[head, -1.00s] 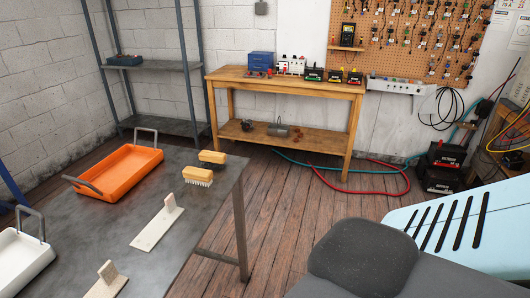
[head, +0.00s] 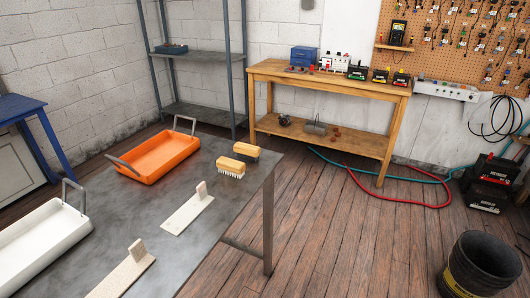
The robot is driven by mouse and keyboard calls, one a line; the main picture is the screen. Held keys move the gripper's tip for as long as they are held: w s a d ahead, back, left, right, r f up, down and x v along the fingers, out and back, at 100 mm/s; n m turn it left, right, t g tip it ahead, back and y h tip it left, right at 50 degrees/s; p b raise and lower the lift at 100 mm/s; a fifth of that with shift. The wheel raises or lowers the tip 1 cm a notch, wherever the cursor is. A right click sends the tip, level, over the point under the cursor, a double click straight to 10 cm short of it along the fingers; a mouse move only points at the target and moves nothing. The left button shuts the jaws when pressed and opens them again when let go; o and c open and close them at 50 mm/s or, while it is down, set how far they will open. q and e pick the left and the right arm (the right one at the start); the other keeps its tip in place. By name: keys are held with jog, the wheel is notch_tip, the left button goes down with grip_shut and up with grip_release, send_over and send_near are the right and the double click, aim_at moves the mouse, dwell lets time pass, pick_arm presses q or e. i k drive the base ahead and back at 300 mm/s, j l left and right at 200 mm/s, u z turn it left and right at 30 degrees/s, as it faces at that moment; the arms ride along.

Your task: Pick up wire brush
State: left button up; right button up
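Two brushes with yellow wooden backs lie on the dark metal table (head: 125,222), near its far right corner. The nearer brush (head: 230,166) has pale bristles pointing down. The farther brush (head: 245,150) has dark bristles and lies close behind it. Which of them is the wire brush I cannot tell for sure; the dark bristles look like metal. Neither of my grippers shows in the head view.
An orange tray (head: 158,158) and a white tray (head: 45,240) stand on the table, with two pale boards with upright blocks (head: 188,214) (head: 125,275). A black bucket (head: 480,265) stands on the floor at right.

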aim_at(250, 151)
jog(key=i+l+u, duration=0.1)
jog(key=l, duration=0.35)
jog(key=i+l+u, duration=0.15)
jog(key=i+l, duration=0.15)
jog(key=l, duration=0.15)
jog(key=i+l+u, duration=0.1)
jog(key=l, duration=0.35)
jog(key=i+l+u, duration=0.15)
jog(key=l, duration=0.35)
jog(key=i+l+u, duration=0.1)
jog(key=l, duration=0.4)
jog(key=i+l+u, duration=0.1)
jog(key=l, duration=0.4)
jog(key=i+l+u, duration=0.15)
jog(key=l, duration=0.4)
